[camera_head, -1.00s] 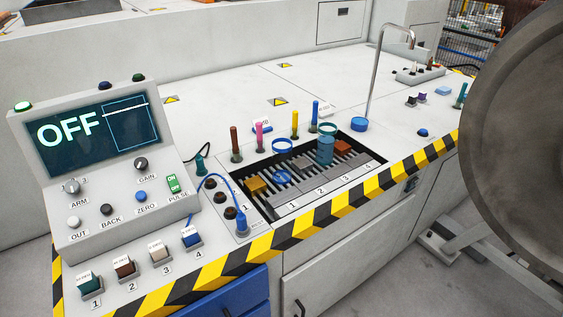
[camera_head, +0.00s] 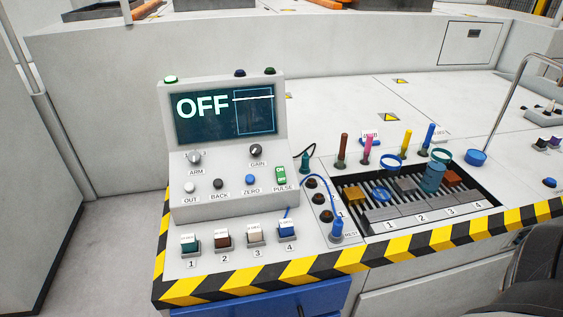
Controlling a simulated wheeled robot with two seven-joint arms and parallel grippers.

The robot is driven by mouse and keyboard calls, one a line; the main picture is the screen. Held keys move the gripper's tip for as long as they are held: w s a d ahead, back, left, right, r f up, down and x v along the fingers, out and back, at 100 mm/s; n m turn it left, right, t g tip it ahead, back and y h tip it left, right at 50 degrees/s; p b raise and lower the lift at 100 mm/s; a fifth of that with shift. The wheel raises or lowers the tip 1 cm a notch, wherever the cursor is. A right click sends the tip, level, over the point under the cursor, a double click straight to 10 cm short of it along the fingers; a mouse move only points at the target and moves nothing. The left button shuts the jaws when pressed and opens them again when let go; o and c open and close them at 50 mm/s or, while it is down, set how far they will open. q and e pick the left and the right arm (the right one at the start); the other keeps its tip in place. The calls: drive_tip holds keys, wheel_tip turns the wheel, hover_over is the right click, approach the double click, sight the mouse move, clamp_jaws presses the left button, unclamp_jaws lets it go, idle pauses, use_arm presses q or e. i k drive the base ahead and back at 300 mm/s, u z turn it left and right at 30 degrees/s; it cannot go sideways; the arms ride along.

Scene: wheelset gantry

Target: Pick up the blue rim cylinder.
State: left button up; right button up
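Several blue or teal round pieces are around the slotted tray (camera_head: 487,207); I cannot tell for sure which is the blue rim cylinder. A short blue cylinder with a rim (camera_head: 476,158) stands on the bench behind the tray's right end. A blue ring (camera_head: 391,162) and a teal ring (camera_head: 441,155) are at the tray's back edge. Another blue ring-like piece (camera_head: 381,194) and a teal translucent cylinder (camera_head: 432,180) are in the tray. Neither of my grippers is in view.
A console with an OFF screen (camera_head: 203,130) stands left of the tray. Brown, pink, yellow and blue upright pegs (camera_head: 343,150) line the back of the tray. A bent metal pipe (camera_head: 513,95) rises at the right. A dark shape fills the bottom right corner.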

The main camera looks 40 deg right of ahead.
sight(389, 164)
drive_tip(key=u, duration=1.25)
drive_tip(key=k, duration=1.25)
drive_tip(key=z, duration=1.05)
